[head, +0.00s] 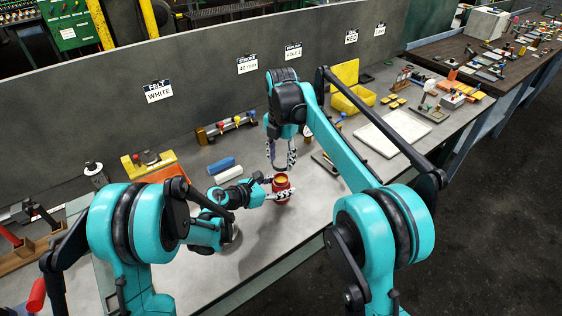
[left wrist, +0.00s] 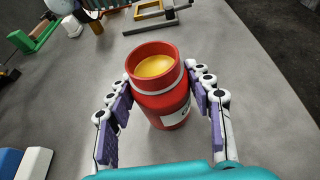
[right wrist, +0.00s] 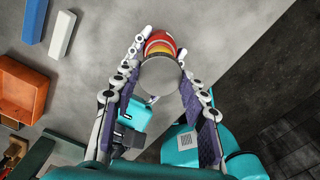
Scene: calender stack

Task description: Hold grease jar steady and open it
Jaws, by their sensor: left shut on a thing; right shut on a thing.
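The red grease jar (head: 281,183) stands upright near the bench's front edge. In the left wrist view the jar (left wrist: 160,98) has an open top with yellow grease (left wrist: 155,66) inside. My left gripper (head: 279,194) is shut around the jar's sides, with a white label partly showing. My right gripper (head: 281,160) points down above the jar. In the right wrist view a round grey lid (right wrist: 160,76) sits between its fingertips, apart from the jar (right wrist: 159,42).
A blue block (head: 221,165) and a white block (head: 229,175) lie left of the jar, near an orange bin (head: 168,173). A pale flat tray (head: 392,133) and a yellow bin (head: 353,99) are to the right. Bare bench lies around the jar.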

